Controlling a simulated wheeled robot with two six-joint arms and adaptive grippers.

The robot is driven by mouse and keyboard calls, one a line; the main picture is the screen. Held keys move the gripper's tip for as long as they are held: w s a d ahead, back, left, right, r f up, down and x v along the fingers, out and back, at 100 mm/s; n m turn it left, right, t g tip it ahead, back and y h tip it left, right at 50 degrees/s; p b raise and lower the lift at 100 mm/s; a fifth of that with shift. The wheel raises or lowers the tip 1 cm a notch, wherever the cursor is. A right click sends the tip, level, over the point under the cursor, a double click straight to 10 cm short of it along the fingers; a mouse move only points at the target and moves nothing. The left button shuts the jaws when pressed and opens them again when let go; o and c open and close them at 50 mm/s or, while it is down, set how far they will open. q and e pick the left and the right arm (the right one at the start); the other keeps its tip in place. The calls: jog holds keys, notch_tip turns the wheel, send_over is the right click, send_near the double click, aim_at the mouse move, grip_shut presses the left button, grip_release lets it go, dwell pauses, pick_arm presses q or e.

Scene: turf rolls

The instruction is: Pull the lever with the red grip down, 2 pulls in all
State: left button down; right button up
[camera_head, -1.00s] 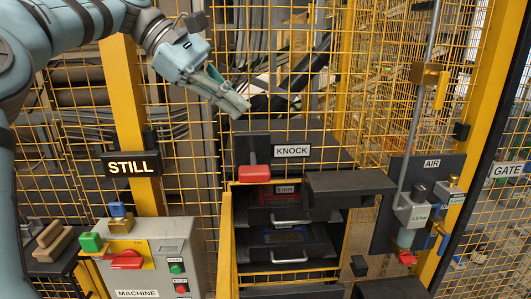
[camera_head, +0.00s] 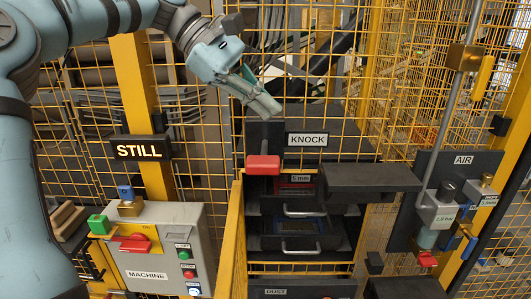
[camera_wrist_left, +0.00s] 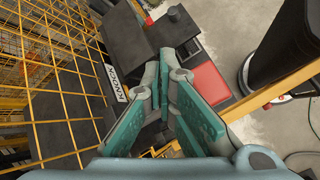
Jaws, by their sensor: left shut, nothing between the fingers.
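The lever with the red grip (camera_head: 263,165) stands at the KNOCK sign (camera_head: 307,139), on a dark panel above the drawers. Its grip hangs out level in front of the panel. My left gripper (camera_head: 270,107) is shut and empty, a little above the red grip and apart from it, its fingers pointing down to the right. In the left wrist view the shut fingers (camera_wrist_left: 180,115) point up the picture, and the red grip (camera_wrist_left: 210,83) shows just right of them. The KNOCK sign (camera_wrist_left: 116,83) is left of them. My right gripper is not in view.
A dark block (camera_head: 365,178) juts out right of the lever. Yellow mesh fencing (camera_head: 400,120) stands behind, and a yellow post (camera_head: 229,235) is left of the drawers. A MACHINE box (camera_head: 160,265) with buttons is at lower left, beneath a STILL sign (camera_head: 140,149). An AIR panel (camera_head: 462,160) is at right.

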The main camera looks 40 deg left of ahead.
aim_at(263, 154)
pick_arm(q)
jog(key=f+b, duration=0.1)
jog(key=f, duration=0.1)
jog(key=s+f, duration=0.1)
jog(key=shift+s+d+f+b, duration=0.2)
jog(key=shift+f+b, duration=0.15)
jog(key=shift+s+f+b, duration=0.3)
jog(key=shift+f+b, duration=0.1)
jog(key=shift+w+d, duration=0.1)
jog(key=shift+w, duration=0.3)
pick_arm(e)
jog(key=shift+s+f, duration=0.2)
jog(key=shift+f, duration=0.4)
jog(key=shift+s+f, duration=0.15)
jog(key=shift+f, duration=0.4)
pick_arm(q)
jog(key=shift+s, duration=0.25)
jog(key=shift+w, duration=0.15)
jog(key=shift+f, duration=0.45)
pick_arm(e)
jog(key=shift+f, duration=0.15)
